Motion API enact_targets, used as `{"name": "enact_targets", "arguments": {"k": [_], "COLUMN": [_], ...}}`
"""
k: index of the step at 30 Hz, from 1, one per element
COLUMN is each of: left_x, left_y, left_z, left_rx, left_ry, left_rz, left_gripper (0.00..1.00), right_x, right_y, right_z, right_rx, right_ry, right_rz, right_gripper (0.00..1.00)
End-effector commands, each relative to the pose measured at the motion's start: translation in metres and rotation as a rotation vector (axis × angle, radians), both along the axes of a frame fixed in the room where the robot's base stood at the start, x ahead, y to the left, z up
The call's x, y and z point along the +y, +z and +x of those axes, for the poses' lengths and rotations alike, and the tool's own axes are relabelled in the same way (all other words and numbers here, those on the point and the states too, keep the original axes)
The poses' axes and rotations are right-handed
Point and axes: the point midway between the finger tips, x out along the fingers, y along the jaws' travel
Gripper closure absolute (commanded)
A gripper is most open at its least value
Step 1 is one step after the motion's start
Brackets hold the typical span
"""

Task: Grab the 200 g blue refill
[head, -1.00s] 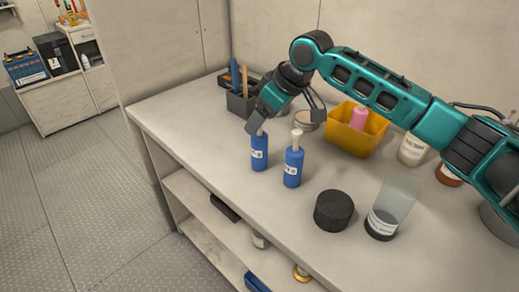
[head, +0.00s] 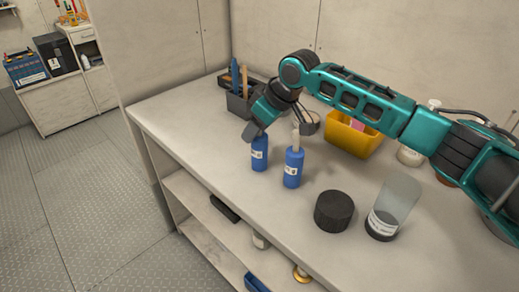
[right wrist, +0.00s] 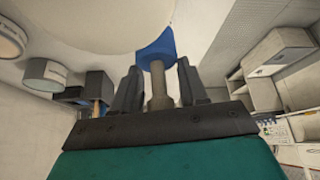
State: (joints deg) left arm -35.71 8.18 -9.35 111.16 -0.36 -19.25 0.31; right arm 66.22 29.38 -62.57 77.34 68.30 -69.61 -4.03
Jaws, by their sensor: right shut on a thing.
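Two blue refill bottles stand upright on the bench; their label print is too small to read. My right gripper (head: 252,134) is low over the left blue refill (head: 259,155) and shut on its top, which it hides in the head view. In the right wrist view, the pale nozzle (right wrist: 158,85) of a blue refill (right wrist: 157,47) is between the two dark fingers. The other blue refill (head: 293,168), with a pale top, stands just to the right, apart from the gripper. My left gripper is not in view.
A black round lid (head: 333,211) and a clear container with a dark base (head: 383,222) stand at the front right. A yellow bin (head: 350,138) and a dark tool caddy (head: 240,103) are behind. The bench's left end is clear.

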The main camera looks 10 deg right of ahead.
Motion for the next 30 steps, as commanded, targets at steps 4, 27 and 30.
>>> {"name": "enact_targets", "arguments": {"k": [4,27,30], "left_x": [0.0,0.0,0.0], "left_y": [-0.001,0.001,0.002], "left_z": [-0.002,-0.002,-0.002], "left_rx": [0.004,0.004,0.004], "left_ry": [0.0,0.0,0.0], "left_rz": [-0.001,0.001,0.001], "left_gripper": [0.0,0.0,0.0], "right_x": [0.0,0.0,0.001], "right_y": [0.0,0.023,0.041], "right_z": [0.0,0.001,0.001], "right_rx": [0.0,-0.004,-0.005], "right_ry": [0.0,0.0,0.0], "right_rz": [0.0,0.003,0.003], "right_gripper": [0.87,1.0,1.0]}}
